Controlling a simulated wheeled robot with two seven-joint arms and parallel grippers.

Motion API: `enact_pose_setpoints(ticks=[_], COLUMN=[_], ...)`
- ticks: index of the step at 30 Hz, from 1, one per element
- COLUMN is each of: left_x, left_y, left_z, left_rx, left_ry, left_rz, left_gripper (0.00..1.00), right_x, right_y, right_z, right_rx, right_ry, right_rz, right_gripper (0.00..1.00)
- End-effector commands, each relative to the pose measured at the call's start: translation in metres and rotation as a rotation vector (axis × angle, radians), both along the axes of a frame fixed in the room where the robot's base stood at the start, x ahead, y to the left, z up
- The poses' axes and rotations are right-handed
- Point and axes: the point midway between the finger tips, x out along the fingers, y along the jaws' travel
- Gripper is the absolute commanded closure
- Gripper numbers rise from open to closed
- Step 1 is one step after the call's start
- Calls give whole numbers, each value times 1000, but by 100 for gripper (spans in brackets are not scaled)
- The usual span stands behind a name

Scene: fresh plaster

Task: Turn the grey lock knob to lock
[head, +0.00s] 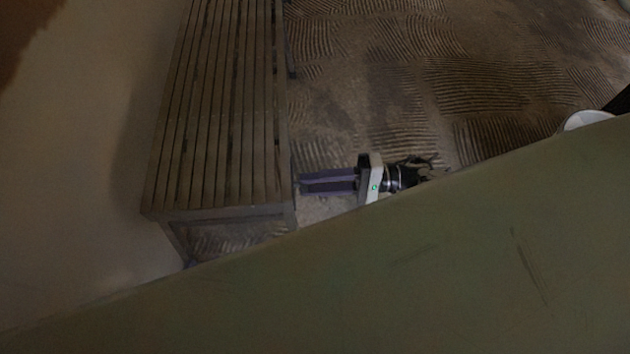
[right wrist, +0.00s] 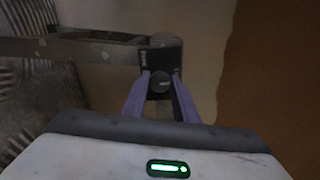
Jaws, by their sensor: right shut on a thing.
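The grey lock knob (right wrist: 160,83) is a small round dark knob in the right wrist view, below a dark mount (right wrist: 166,56). My right gripper (right wrist: 161,76) has its purple fingers on either side of the knob and is shut on it. How far the knob is turned cannot be told.
A grey bar (right wrist: 95,49) runs left from the mount in the right wrist view. In the head view a large green panel (head: 400,270) fills the lower right and hides what lies behind it.

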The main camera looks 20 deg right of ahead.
Motion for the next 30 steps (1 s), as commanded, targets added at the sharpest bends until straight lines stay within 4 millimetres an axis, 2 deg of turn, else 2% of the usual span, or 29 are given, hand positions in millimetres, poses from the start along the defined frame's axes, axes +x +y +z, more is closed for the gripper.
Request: enact_pose_setpoints(ticks=[2,3,6,17,20,30], left_x=[1,1,2,4,3,2], left_y=[0,0,-1,-1,-1,-6], left_z=[0,1,1,2,0,-10], left_rx=[-1,-1,-1,-1,-2,-1], left_ry=[-2,-3,-5,-7,-4,30], left_rz=[0,-1,-1,-2,-3,-23], left_gripper=[69,69,69,69,69,69], right_x=[1,1,1,-1,-4,-22], right_y=[0,0,0,-5,-17,-79], right_z=[0,0,0,0,-1,-2], right_rx=[0,0,0,-1,-3,-2], right_ry=[1,1,0,0,1,-1], right_rz=[-4,-4,-3,-2,-2,-3], right_gripper=[96,71,55,55,55,55])
